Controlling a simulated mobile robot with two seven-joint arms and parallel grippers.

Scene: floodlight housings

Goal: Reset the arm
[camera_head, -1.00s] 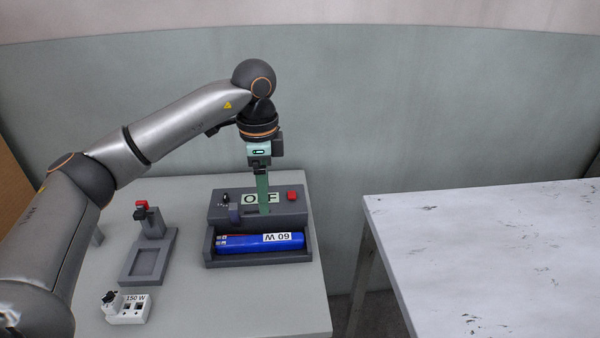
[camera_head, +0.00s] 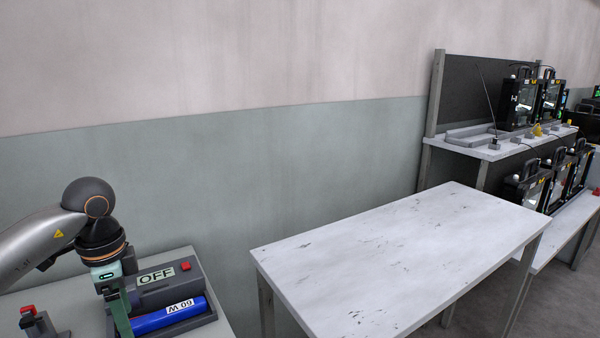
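My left arm comes in from the left edge in the head view. Its gripper (camera_head: 119,312) points down in front of the dark grey test box, with long green fingers partly cut by the frame's lower edge. I cannot tell whether the fingers are apart. The test box (camera_head: 190,283) shows an "OFF" label and a red button (camera_head: 185,266) on top. My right gripper is not in view.
A small fixture with a red top (camera_head: 30,318) stands at lower left. A bare white table (camera_head: 400,255) fills the middle, with a gap between it and the grey table. Shelves at right hold several black floodlight housings (camera_head: 518,103).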

